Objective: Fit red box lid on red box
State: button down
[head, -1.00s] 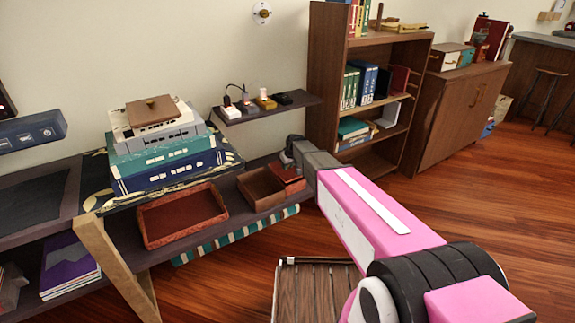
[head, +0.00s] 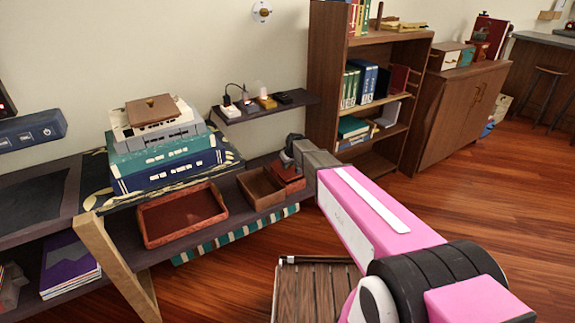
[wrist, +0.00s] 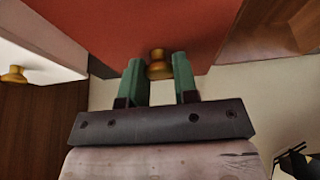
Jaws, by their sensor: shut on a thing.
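My gripper (wrist: 159,82) has its two green fingers on either side of a small gold knob (wrist: 157,62) in the wrist view. The knob stands on a broad red face, the red box lid (wrist: 120,25), and the fingers are shut on it. In the head view my gripper (head: 290,153) is at the far right of the dark shelf, by a small red piece (head: 288,180). My gripper partly hides this piece, and I cannot tell lid from box there. An open red-brown tray-like box (head: 183,213) lies further left on the shelf.
An open brown box (head: 262,190) stands just left of the red piece; a wooden interior shows in the wrist view (wrist: 270,35). A white face with another gold knob (wrist: 14,75) is at the left there. A book stack (head: 165,160) and small wall shelf (head: 265,108) are close by.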

jog(key=shift+f, duration=1)
jog(key=c, duration=0.8)
grip_release()
jog(key=v, duration=1)
jog(key=shift+r, duration=0.35)
jog(key=shift+s, duration=0.1)
